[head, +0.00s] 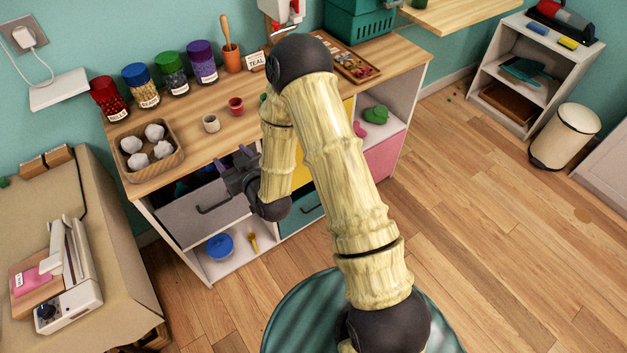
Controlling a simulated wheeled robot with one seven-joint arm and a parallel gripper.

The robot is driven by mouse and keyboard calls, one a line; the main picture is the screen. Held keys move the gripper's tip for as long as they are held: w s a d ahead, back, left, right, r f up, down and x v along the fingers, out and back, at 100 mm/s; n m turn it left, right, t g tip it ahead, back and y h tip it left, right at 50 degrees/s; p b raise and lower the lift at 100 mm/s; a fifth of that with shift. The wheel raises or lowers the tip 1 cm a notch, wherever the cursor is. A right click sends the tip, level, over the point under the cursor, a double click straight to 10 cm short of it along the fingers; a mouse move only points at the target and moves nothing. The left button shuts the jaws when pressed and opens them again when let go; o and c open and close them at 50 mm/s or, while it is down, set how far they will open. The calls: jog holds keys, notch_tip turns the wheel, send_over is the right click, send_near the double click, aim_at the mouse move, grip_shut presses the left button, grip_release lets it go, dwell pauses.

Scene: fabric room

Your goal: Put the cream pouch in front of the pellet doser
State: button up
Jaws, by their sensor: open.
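I cannot pick out the cream pouch for certain; it may be hidden by my arm or inside the drawer. A white device with red parts (283,10), perhaps the pellet doser, is at the top behind the worktop, its lower part partly covered by my arm. My gripper (231,158) is open, with nothing visible between its fingers. It is at the front of the worktop, by an open grey drawer (208,207) whose inside looks dark and is mostly hidden.
Green (377,114) and pink (360,130) pieces lie on a shelf.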

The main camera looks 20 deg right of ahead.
jog(key=s+d+r+m+g+h, duration=0.2)
jog(key=s+d+r+g, duration=0.2)
jog(key=s+d+g, duration=0.2)
jog(key=s+d+r+m+g+h, duration=0.2)
jog(key=s+d+r+g, duration=0.3)
jog(key=s+d, duration=0.5)
jog(key=s+g+h, duration=0.1)
jog(key=s, duration=0.4)
jog(key=shift+s+g, duration=0.25)
jog(key=shift+g, duration=0.05)
jog(key=shift+o, duration=0.5)
jog(key=shift+r, duration=0.1)
